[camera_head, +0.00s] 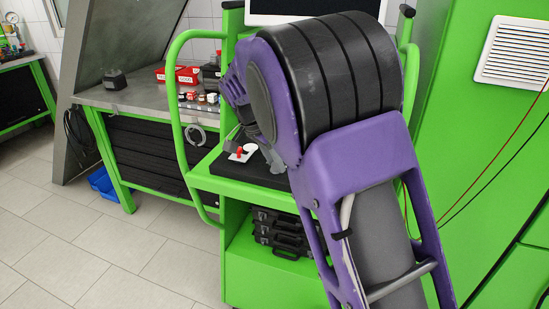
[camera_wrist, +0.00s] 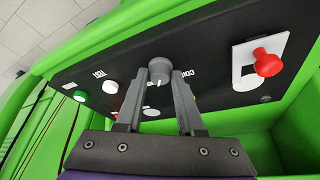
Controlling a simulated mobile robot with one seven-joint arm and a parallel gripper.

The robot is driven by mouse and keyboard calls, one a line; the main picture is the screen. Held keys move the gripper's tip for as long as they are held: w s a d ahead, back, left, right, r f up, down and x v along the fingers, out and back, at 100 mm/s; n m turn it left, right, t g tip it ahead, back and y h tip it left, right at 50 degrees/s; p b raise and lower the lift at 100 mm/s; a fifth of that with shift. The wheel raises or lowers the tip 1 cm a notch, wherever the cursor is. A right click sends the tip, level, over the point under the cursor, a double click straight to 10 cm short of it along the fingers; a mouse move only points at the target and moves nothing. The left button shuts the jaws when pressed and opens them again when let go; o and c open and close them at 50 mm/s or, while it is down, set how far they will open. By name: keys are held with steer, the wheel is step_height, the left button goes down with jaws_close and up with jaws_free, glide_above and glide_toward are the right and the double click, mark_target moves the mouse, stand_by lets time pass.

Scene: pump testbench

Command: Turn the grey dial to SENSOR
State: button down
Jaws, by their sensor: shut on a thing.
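The grey dial (camera_wrist: 159,65) sits on a black panel (camera_wrist: 215,62) in the wrist view. A short white mark shows on its face, pointing toward the bottom of the picture. My gripper (camera_wrist: 160,76) is shut on the dial, with one grey finger on its left side and one on its right. White lettering shows upside down on both sides of the dial, partly covered by the fingers. I cannot read a SENSOR label. In the head view my arm hides the dial.
A red mushroom button (camera_wrist: 267,62) on a white plate stands right of the dial. The green bench frame (camera_head: 190,120) has a curved handle near my arm. A workbench (camera_head: 140,95) stands behind.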

steer(key=shift+m, duration=0.6)
steer(key=c, duration=0.5)
jaws_free()
steer(key=p+v, duration=0.1)
steer(key=v, duration=1)
steer(key=p+v, duration=0.1)
steer(key=v, duration=0.5)
steer(key=shift+w+a+r+p, duration=0.2)
steer(key=shift+a+p, duration=0.1)
steer(key=shift+p, duration=0.05)
